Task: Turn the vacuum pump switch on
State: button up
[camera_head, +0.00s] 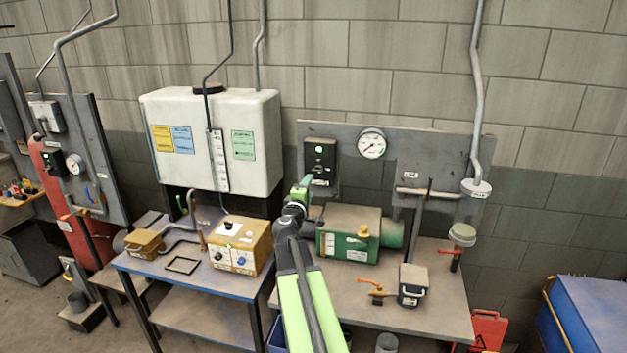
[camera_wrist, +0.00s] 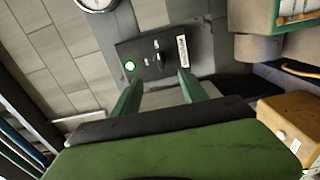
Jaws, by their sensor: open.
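The black switch box (camera_head: 320,155) is mounted on the grey wall panel, with a lit green light near its top. In the wrist view the switch box (camera_wrist: 140,58) lies just beyond my fingertips. It shows the same green light (camera_wrist: 131,66), a small dark and silvery switch (camera_wrist: 157,55) and a white label (camera_wrist: 182,50). The switch's position is too small to tell. My gripper (camera_head: 304,182) is below and left of the box in the head view. In the wrist view my gripper (camera_wrist: 157,80) is open and empty, its two green fingers apart. No contact with the switch shows.
A green pump (camera_head: 345,245) stands on the bench below. A round gauge (camera_head: 372,144) is right of the box. A white tank (camera_head: 213,140) hangs to the left. A yellowish box (camera_head: 240,243) stands on the left bench. A grey pipe (camera_head: 476,80) runs down at right.

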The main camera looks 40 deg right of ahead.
jog(key=v, duration=0.5)
jog(key=shift+a, duration=0.1)
jog(key=w+a+f+m+y+b, duration=0.15)
jog(key=w+a+f, duration=0.35)
jog(key=a, duration=0.6)
jog(key=w+a+f+y+b, duration=0.3)
jog(key=a+f, duration=0.3)
jog(key=a, duration=0.5)
jog(key=s+a+f+m+g+y+b, duration=0.1)
jog(key=s+a+f+m+g+y, duration=0.4)
jog(key=a+f, duration=0.9)
jog(key=s+a+f+g+y, duration=0.4)
jog(key=s+a+y, duration=0.1)
jog(key=s+a, duration=0.6)
jog(key=shift+s+f+g+y, duration=0.15)
jog(key=shift+s+g+y, duration=0.15)
jog(key=shift+s+y, duration=0.1)
